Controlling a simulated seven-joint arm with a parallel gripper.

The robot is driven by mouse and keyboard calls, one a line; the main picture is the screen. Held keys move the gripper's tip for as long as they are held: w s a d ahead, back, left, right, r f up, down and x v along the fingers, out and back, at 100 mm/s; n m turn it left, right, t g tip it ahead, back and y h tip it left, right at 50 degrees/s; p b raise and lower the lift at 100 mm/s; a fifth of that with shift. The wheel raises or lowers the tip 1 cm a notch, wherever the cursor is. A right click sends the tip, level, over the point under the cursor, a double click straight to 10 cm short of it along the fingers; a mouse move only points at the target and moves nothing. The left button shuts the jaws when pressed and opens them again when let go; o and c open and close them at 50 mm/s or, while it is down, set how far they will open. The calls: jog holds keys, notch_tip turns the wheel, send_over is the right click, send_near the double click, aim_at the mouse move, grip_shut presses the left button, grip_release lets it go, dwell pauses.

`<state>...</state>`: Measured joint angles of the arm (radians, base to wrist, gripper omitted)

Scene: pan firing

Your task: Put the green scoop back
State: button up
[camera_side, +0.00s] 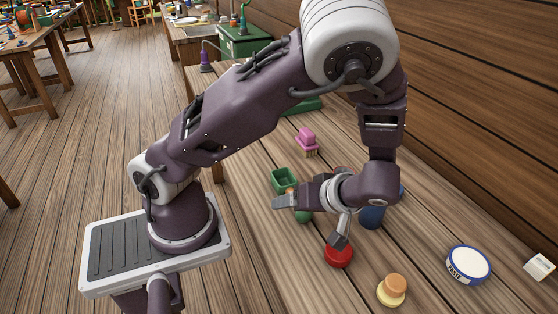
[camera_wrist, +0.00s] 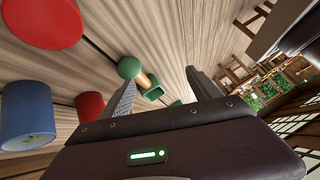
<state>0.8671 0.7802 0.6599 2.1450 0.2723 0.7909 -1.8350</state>
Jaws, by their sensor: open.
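The green scoop (camera_side: 285,179) lies on the wooden bench in the side view, partly hidden by my gripper. In the wrist view, its round green knob (camera_wrist: 129,67), short wooden handle and square green bowl (camera_wrist: 154,94) show beyond and between my fingers. My gripper (camera_side: 312,218) is open, with its two grey fingers spread wide and nothing between them. In the wrist view, the left finger of my gripper (camera_wrist: 160,84) appears close to the scoop's knob. Whether they touch cannot be told.
A red round object (camera_side: 338,255) sits below one finger, with a blue cylinder (camera_side: 372,216) close by. A yellow-and-orange item (camera_side: 392,290), a paste tin (camera_side: 468,265) and a white block (camera_side: 540,267) are in front.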

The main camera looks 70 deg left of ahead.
jog(key=s+d+r+m+t+h, duration=0.2)
jog(key=s+r+m+t+h, duration=0.2)
jog(key=r+m, duration=0.3)
jog(key=s+d+r+m+t+h, duration=0.2)
jog(key=s+r+m+t+h, duration=0.2)
jog(key=r+m, duration=0.4)
notch_tip(320, 180, up, 6)
jog(key=shift+s+d+f, duration=0.15)
jog(key=shift+s+d, duration=0.05)
jog(key=shift+s, duration=0.35)
